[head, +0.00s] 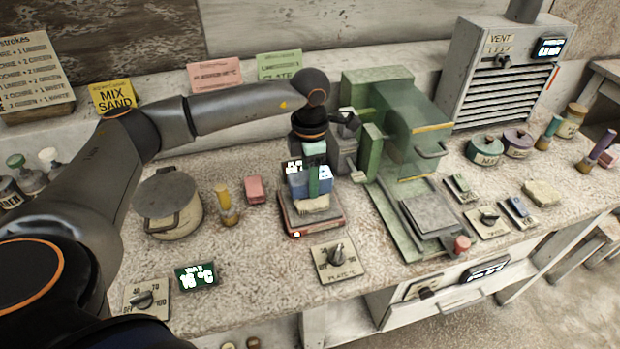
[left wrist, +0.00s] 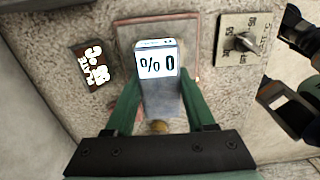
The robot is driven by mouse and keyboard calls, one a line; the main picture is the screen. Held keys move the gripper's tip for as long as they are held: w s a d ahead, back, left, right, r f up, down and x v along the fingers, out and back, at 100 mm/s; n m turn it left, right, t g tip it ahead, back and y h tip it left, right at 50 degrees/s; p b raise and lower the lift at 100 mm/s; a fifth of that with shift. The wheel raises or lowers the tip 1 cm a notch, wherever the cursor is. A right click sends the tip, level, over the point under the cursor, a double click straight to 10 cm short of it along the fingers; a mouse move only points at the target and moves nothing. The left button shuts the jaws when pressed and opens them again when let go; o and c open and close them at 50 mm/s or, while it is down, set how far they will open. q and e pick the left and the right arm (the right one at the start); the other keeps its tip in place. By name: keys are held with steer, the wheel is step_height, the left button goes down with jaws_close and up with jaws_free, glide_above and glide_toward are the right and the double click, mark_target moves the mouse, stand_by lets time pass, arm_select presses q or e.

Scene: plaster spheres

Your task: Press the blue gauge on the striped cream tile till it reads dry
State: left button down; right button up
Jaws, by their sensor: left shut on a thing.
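My left gripper (head: 313,182) is shut on the blue gauge (head: 326,181), its green fingers on both sides of it. The left wrist view also shows the gauge (left wrist: 158,95), with a white display that reads 0 %, upside down there. A cream tile (head: 314,206) lies on a dark reddish plate (head: 316,226), just under the gauge. Its stripes are too small to tell. I cannot tell whether the gauge touches the tile; the gauge hides that spot in the left wrist view.
A green machine (head: 372,150) stands close on the right.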

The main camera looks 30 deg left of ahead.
arm_select(q)
steer(key=shift+r+p, duration=1.65)
steer(key=shift+r, duration=1.15)
